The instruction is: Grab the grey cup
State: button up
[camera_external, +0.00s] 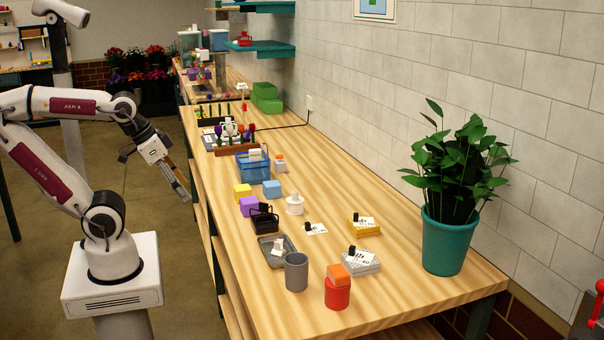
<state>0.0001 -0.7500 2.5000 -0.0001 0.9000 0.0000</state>
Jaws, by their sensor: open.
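The grey cup (297,273) stands upright near the front end of the wooden table. It is beside a red cup-like container (337,294) with an orange block (339,274) on top. My gripper (186,197) points downward past the table's left edge, over the floor. It is well away from the grey cup, up and to the left in the picture. Its jaws are open and I see nothing between them.
A grey tray (264,252) lies just behind the cup, with a black holder (264,222) beyond. Card stacks (361,267) lie to its right. A potted plant (448,240) stands on the right. The table's front left corner (262,316) is bare.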

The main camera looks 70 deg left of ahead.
jog(key=c, duration=0.4)
jog(key=m+t+h, duration=0.1)
jog(key=t+h, duration=0.2)
send_near(287, 259)
jog(key=s+a+r, duration=0.1)
jog(key=a+r, duration=0.3)
jog(key=a, duration=0.3)
jog(key=shift+w+d+f+t, duration=0.65)
jog(key=shift+w+d+f, duration=0.65)
jog(key=shift+d, duration=0.5)
jog(key=shift+w+d+f+t, duration=0.7)
jog(key=shift+w+d+f, duration=0.3)
jog(key=shift+d+f, duration=0.65)
jog(key=shift+w+d+f+t, duration=0.65)
jog(key=shift+w+d+f, duration=0.55)
jog(key=shift+d, duration=0.75)
jog(key=shift+f+m+y, duration=0.3)
jog(key=shift+f+m, duration=0.3)
jog(key=shift+f, duration=0.2)
jog(key=shift+w, duration=0.1)
jog(key=shift+x, duration=1.25)
